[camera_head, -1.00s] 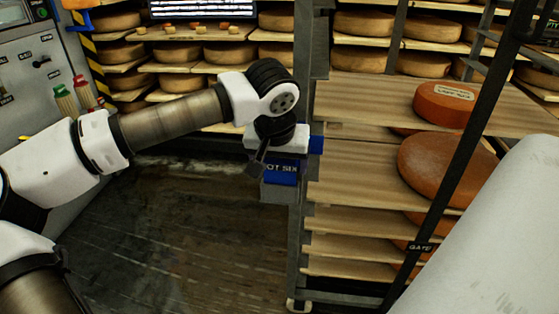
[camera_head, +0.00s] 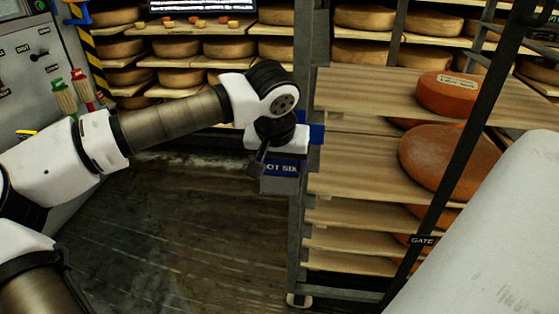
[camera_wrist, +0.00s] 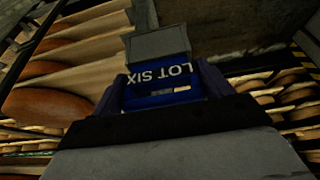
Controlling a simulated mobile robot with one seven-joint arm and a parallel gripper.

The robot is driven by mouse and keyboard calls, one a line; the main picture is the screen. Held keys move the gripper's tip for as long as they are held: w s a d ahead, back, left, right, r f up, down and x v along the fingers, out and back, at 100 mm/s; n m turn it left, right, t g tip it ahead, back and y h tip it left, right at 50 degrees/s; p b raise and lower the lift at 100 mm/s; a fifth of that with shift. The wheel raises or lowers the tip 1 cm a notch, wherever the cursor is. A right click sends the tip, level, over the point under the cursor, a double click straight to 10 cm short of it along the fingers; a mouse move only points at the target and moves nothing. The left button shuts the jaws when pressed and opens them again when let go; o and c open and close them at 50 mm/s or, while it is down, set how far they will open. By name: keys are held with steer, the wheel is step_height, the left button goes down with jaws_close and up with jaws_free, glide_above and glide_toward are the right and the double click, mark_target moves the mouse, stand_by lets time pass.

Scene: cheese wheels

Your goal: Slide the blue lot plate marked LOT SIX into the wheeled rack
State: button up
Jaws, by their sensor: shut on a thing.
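The blue lot plate (camera_head: 283,168) is lettered "LOT SIX"; its first letter is partly covered in the head view. My gripper (camera_head: 283,150) is shut on the plate at the left upright of the wheeled rack (camera_head: 298,235). In the wrist view the plate (camera_wrist: 160,85) sits between the fingers of my gripper (camera_wrist: 158,92), its lettering upside down. A grey holder (camera_head: 279,185) lies directly below the plate in the head view and beyond it in the wrist view (camera_wrist: 158,43). I cannot tell how far the plate is inside it.
The rack has wooden boards with orange-brown cheese wheels (camera_head: 440,158). A dark diagonal bar labelled "GATE" (camera_head: 423,240) crosses its front right. Shelves of cheese (camera_head: 230,47) stand behind. A control panel (camera_head: 35,65) is at the left. The floor (camera_head: 180,230) left of the rack is clear.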

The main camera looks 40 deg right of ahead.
steer(key=shift+f+b, duration=0.45)
steer(key=shift+f, duration=0.25)
steer(key=o, duration=1)
steer(key=p+v, duration=0.3)
steer(key=v, duration=1.1)
steer(key=shift+w+d, duration=0.1)
